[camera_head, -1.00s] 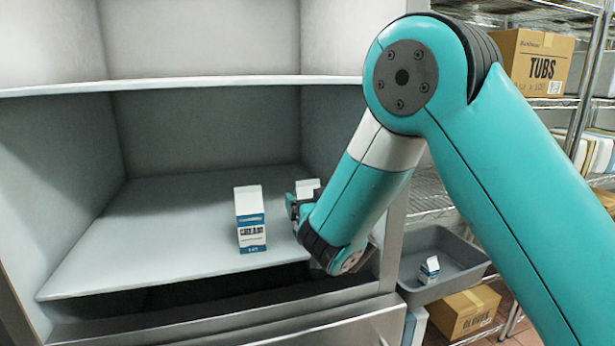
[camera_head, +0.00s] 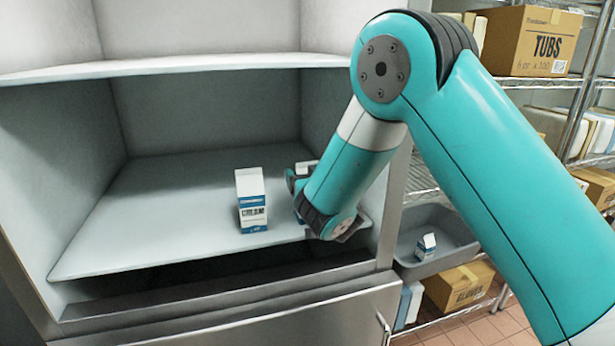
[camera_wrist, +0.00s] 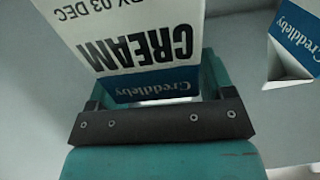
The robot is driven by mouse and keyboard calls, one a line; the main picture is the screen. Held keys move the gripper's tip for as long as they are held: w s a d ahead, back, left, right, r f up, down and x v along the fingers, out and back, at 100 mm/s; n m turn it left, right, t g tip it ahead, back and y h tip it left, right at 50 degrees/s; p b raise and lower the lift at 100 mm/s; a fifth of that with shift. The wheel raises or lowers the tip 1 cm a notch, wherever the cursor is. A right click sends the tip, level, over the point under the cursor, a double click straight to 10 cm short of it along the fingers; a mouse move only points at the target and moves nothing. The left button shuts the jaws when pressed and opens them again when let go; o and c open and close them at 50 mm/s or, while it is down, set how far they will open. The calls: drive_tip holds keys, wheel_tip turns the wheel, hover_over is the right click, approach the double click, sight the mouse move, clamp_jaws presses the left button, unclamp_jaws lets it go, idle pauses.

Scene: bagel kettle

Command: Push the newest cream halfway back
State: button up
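A white and blue cream carton (camera_head: 252,208) stands upright on the fridge shelf (camera_head: 165,220), left of my gripper. A second carton (camera_head: 305,167) is mostly hidden behind my gripper (camera_head: 298,184). In the wrist view, a cream carton (camera_wrist: 130,40) with a "BY 03 DEC" date appears upside down between the teal fingers of my gripper (camera_wrist: 155,90). The fingers are apart and lie close against its two sides, seemingly shut on it. Another Creddleby carton (camera_wrist: 300,38) shows at the wrist view's right edge, apart from the fingers.
A grey bin (camera_head: 445,245) right of the fridge holds a small carton (camera_head: 426,246). A wire rack carries a TUBS box (camera_head: 530,42) and a GLOVES box (camera_head: 462,286). An upper shelf (camera_head: 180,67) and the right wall bound the compartment. The shelf's left side is clear.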

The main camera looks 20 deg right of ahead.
drive_tip(key=shift+o, duration=1.1)
drive_tip(key=shift+f, duration=0.1)
drive_tip(key=shift+s+f+b, duration=0.1)
drive_tip(key=shift+s+b, duration=0.1)
drive_tip(key=shift+b, duration=0.1)
drive_tip(key=s+b, duration=1.7)
drive_tip(key=shift+d, duration=0.3)
